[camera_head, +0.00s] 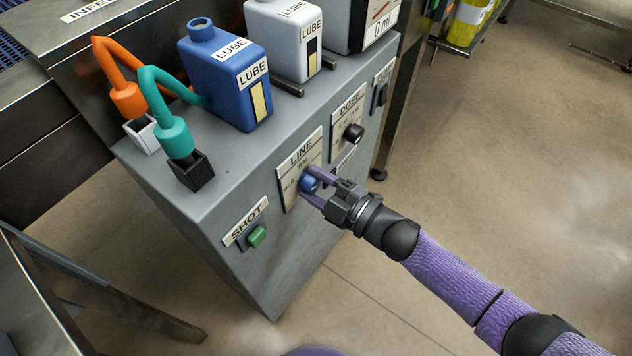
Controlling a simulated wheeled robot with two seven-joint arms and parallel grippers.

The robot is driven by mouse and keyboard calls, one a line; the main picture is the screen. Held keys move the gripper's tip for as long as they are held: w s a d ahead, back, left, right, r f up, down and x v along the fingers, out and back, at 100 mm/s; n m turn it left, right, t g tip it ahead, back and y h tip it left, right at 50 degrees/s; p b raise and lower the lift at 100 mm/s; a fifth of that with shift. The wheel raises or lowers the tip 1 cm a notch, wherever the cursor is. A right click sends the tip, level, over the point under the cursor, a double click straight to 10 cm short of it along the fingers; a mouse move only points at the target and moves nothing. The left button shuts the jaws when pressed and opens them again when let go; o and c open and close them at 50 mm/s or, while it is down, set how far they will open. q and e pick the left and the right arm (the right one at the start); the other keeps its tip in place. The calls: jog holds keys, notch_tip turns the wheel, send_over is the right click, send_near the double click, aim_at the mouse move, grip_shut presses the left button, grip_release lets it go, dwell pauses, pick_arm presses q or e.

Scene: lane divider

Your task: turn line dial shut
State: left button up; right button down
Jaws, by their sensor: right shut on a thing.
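The line dial (308,184) is a blue knob on a pale plate labelled LINE (291,181), on the sloping front of a grey cabinet. My right gripper (310,189) comes in from the lower right, and its purple fingers are shut around the dial. The fingers cover part of the dial and plate, so I cannot read the dial's setting. My left gripper is not in view.
Above the LINE plate is a DOSE plate with a black knob (353,133). Below it is a green SHOT button (256,237). A blue LUBE bottle (216,72), a white LUBE bottle (272,40) and orange and teal hoses (174,136) stand on the cabinet. Floor at right is clear.

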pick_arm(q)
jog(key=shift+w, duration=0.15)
pick_arm(e)
jog(key=shift+c, duration=0.7)
grip_release()
jog(key=shift+s+d, duration=0.1)
jog(key=shift+d, duration=0.05)
pick_arm(q)
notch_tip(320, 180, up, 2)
jog(key=p, duration=0.2)
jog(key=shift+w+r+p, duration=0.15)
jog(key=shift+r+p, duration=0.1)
jog(key=shift+p, duration=0.15)
pick_arm(e)
jog(key=v, duration=0.9)
jog(key=shift+s+d, duration=0.2)
jog(key=shift+d, duration=0.05)
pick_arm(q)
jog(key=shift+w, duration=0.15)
